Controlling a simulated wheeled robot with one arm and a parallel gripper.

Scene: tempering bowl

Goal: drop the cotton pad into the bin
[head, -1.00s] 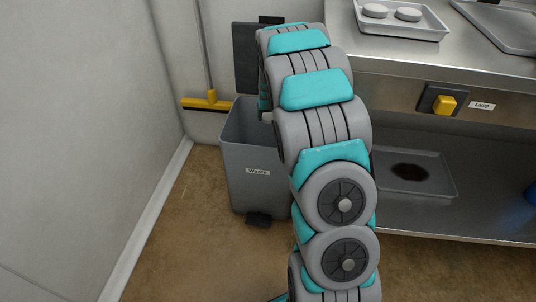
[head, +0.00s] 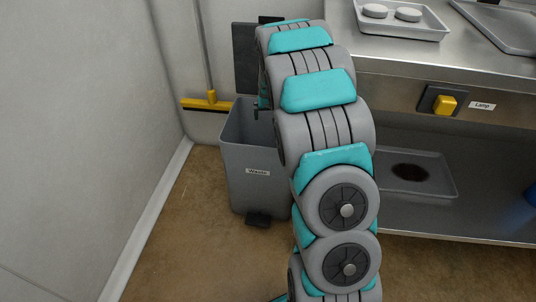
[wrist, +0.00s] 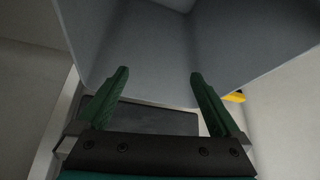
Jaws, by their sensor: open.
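The grey bin (head: 247,160), labelled "Waste", stands on the floor by the wall, its dark lid (head: 245,58) raised. My gripper (wrist: 158,74) is open, with its two green fingers apart and nothing seen between them. In the wrist view the fingers are over the bin's mouth, with the grey inner walls (wrist: 130,45) beyond them. In the head view my arm mostly hides the gripper. I see no cotton pad in the gripper or in the visible part of the bin. Two round white pad-like pieces (head: 375,10) lie on a tray on the counter.
The steel counter (head: 440,60) is on the right, with a yellow lamp switch (head: 444,104) on its front. A tray with a dark patch (head: 440,185) lies on the shelf below. The floor at left is clear.

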